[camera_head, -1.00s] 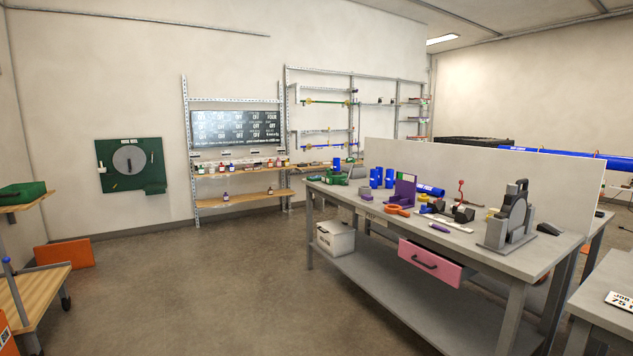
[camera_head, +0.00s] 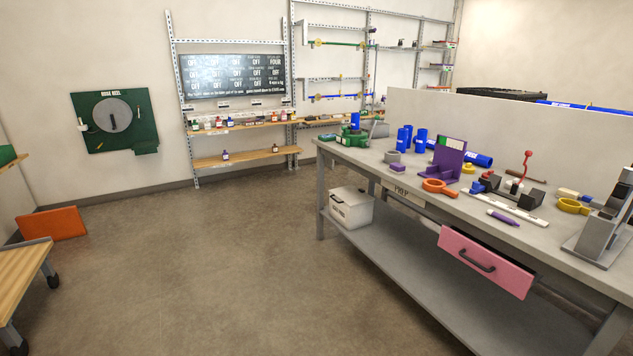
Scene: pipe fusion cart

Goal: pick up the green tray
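No clear green tray can be made out. A green object (camera_head: 352,136) with a blue cylinder on it sits at the far left end of the workbench; its exact shape is too small to tell. A flat green item (camera_head: 327,137) lies beside it near the bench's far corner. Another green box-like thing (camera_head: 7,155) is cut off at the left edge, above a wooden shelf. Neither of my grippers is in view.
The grey workbench (camera_head: 385,170) carries blue cylinders, a purple stand (camera_head: 447,163) and tools. Its pink drawer (camera_head: 485,262) sticks out. A wooden cart (camera_head: 22,275) and orange panel (camera_head: 52,223) stand left. Open floor (camera_head: 210,270) lies between. Shelves (camera_head: 245,155) line the back wall.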

